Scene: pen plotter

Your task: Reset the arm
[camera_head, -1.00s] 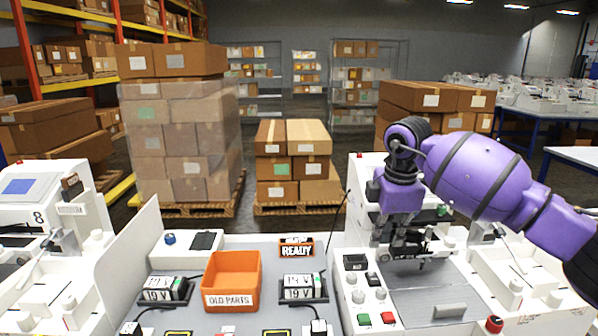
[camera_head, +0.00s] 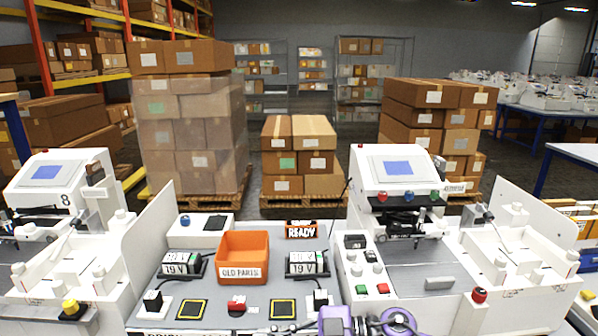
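The pen plotter station fills the front middle: a white machine with a blue screen (camera_head: 396,168), a grey plate (camera_head: 420,278) and a button panel (camera_head: 372,270) with green and red buttons. Purple parts of my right arm's wrist show at the bottom edge, cut off by the frame. Thin dark parts of my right gripper (camera_head: 283,329) seem to lie just left of them, low over the front of the desk; whether the fingers are open or shut is unclear. My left gripper is not in view.
An orange OLD PARTS bin (camera_head: 243,257) stands between two 19 V units (camera_head: 182,263) (camera_head: 307,263). A READY sign (camera_head: 301,229) stands behind. A red knob (camera_head: 479,295) is on the right post. White partitions flank the desk. Boxes on pallets stand beyond.

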